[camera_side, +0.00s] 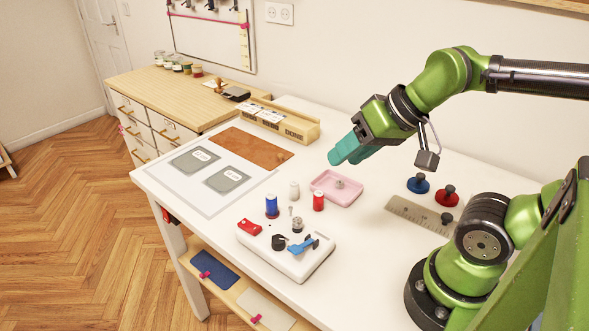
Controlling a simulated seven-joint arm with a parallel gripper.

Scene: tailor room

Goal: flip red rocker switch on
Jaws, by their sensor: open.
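The red rocker switch (249,227) sits at the left end of a white control panel (312,258) near the table's front edge. Its rocker is too small to tell which side is pressed. The panel also carries a black knob (278,242), a metallic knob (297,225) and a blue lever (303,244). My gripper (338,158), with teal fingers, is open and empty. It is in the air above the table, up and to the right of the switch, and well apart from it.
A blue spool (272,206), a red spool (319,200) and a white spool (294,189) stand behind the panel. A pink tray (345,198) holds a small metal part. Blue (418,184) and red (446,196) knobbed pieces and a ruler (415,213) lie to the right.

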